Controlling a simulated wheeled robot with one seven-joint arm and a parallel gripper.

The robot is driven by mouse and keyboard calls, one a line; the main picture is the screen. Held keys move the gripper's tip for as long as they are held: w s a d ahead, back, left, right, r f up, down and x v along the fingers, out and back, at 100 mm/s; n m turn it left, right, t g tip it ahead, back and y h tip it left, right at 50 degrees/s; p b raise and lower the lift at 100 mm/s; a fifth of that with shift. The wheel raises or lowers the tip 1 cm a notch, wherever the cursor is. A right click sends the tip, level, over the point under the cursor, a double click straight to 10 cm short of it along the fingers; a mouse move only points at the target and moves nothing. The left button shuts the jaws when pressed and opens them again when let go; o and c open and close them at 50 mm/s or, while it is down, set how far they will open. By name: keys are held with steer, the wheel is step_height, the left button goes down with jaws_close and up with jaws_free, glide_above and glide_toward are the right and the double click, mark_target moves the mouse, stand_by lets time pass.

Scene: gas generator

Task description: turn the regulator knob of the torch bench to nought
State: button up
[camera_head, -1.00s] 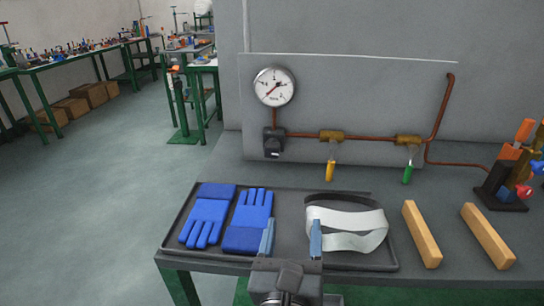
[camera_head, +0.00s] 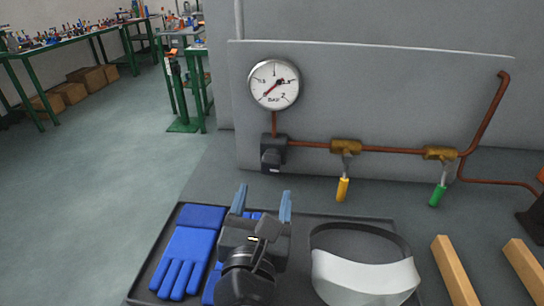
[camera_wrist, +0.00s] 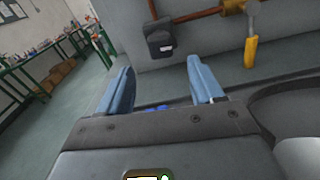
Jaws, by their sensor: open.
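The regulator knob (camera_head: 271,160) is a dark block-like knob on the copper pipe, below the round white gauge (camera_head: 274,84). The gauge's red needle points to the lower left. My gripper (camera_head: 261,203) is open and empty, over the tray, below and in front of the knob and apart from it. In the wrist view, the knob (camera_wrist: 160,38) shows beyond and above the gap between the blue fingers (camera_wrist: 162,88). A small pale mark shows on the knob's lower front; its exact setting is too small to read.
A yellow-handled valve (camera_head: 343,188) and a green-handled valve (camera_head: 438,195) hang from the pipe to the right. A dark tray (camera_head: 150,262) holds blue gloves (camera_head: 186,255) and a pale-banded visor (camera_head: 365,277). Wooden blocks (camera_head: 455,271) lie at the right.

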mark_target(270, 169)
steer(key=w, duration=0.8)
steer(key=shift+w+d, duration=0.15)
steer(key=c, duration=1.1)
steer(key=shift+o, duration=0.2)
